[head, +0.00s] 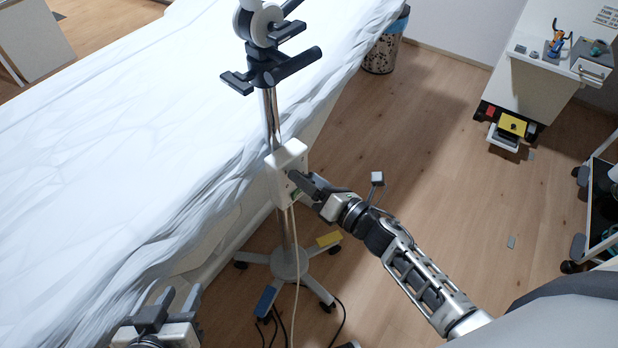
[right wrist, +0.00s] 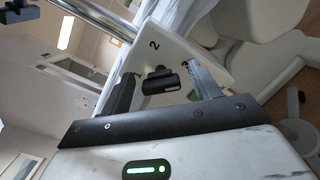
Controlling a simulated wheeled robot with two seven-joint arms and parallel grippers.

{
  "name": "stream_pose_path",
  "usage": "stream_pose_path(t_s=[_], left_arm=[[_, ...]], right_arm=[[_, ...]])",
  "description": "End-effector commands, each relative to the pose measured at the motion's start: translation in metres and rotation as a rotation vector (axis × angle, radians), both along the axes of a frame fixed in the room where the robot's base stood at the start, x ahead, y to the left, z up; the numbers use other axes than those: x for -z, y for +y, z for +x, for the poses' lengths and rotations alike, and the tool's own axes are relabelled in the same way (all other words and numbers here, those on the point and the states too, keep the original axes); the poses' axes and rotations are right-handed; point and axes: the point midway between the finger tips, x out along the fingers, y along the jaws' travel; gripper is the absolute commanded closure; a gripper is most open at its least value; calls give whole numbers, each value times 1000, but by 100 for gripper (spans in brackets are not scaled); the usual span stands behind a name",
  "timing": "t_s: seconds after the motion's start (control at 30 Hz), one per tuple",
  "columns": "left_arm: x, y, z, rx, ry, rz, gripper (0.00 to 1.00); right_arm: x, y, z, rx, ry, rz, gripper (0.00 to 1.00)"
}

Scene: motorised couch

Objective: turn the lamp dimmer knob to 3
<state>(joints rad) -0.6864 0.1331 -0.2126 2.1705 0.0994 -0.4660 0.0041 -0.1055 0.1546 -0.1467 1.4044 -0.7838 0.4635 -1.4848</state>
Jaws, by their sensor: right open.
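The lamp dimmer is a white box (head: 283,183) fixed on the metal lamp pole beside the white-covered couch. Its black knob (right wrist: 158,81) shows in the right wrist view on the pale face of the box, with a printed "2" (right wrist: 153,45) above it. My right gripper (head: 297,179) is at the front of the box in the head view. In the right wrist view its fingers (right wrist: 159,73) are apart, one on each side of the knob, with gaps visible.
The couch (head: 130,130) fills the left. The lamp stand's wheeled base (head: 289,263) and cables are below the box. A white cabinet (head: 535,85) with an open drawer and a speckled bin (head: 384,52) stand at the back. The wooden floor between is mostly free.

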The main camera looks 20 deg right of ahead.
Motion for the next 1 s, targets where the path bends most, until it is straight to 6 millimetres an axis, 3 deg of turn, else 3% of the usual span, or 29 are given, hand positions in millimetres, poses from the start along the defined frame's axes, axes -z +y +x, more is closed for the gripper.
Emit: stream_pose_path(t_s=[0.3,0.47,0.5,1.0], left_arm=[[-1,0,1,0,-3,-1,64],[-2,0,0,0,-3,-1,64],[-2,0,0,0,-3,-1,64],[0,0,-4,2,9,1,64]], right_arm=[[0,2,3,0,0,1,38],[0,1,2,0,0,1,80],[0,1,2,0,0,1,83],[0,1,3,0,56,106,83]])
